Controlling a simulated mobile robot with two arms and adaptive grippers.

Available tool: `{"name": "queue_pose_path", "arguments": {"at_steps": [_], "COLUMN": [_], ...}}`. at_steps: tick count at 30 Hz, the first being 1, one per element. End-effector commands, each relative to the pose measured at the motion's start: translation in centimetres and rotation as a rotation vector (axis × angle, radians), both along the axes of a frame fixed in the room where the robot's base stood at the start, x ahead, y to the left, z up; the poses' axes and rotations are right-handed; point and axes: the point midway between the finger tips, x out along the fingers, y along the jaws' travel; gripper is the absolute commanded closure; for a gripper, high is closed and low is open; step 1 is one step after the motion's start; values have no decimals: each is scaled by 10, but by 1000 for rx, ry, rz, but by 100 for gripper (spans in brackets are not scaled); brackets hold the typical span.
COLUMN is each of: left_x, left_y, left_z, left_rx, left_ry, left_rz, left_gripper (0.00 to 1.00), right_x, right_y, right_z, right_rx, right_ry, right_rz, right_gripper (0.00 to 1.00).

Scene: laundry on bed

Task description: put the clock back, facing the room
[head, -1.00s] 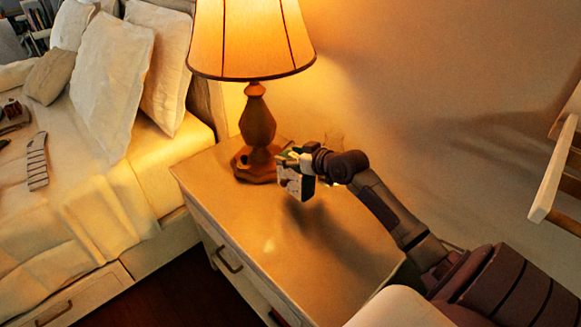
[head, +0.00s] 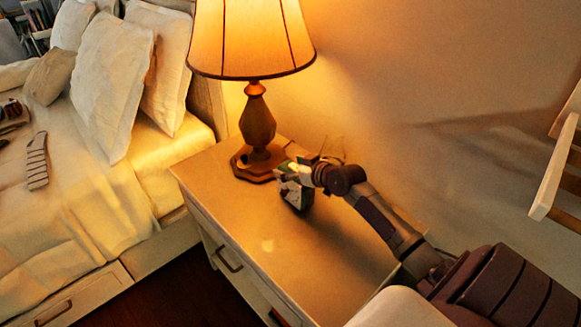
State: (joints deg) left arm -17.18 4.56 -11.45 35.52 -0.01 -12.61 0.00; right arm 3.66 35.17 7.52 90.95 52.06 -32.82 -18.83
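The clock (head: 296,194) is a small, boxy thing with a pale face and a dark greenish side, at the right of the lamp base on the nightstand (head: 250,225). Its pale side is turned to the lower left of the picture, toward the nightstand's drawer side. My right gripper (head: 297,174) comes in from the right and is shut on the clock's upper part, covering some of it. The clock is low over the nightstand top; whether it touches cannot be told. My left gripper is not in view.
A lit lamp (head: 257,125) with an orange shade stands close at the left of the clock. The wall (head: 430,80) is behind. The nightstand's front part is clear. A bed (head: 90,220) with pillows is at the left, and a wooden frame (head: 556,165) is at the right.

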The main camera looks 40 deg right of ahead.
Motion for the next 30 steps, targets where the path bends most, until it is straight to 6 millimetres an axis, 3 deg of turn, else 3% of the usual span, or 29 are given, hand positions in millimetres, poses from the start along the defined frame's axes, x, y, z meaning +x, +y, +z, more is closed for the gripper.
{"name": "queue_pose_path", "arguments": {"at_steps": [8, 21, 30], "left_x": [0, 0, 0], "left_y": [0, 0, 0], "left_z": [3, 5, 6], "left_rx": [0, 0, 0], "left_ry": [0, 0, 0], "left_rz": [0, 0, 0], "left_gripper": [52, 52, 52], "right_x": [-2, -80, -109], "right_y": [0, -6, -8], "right_z": [4, 34, 48], "right_rx": [0, -2, 0], "right_ry": [0, 3, 0], "right_rz": [0, 1, 0], "right_gripper": [17, 17, 17]}}
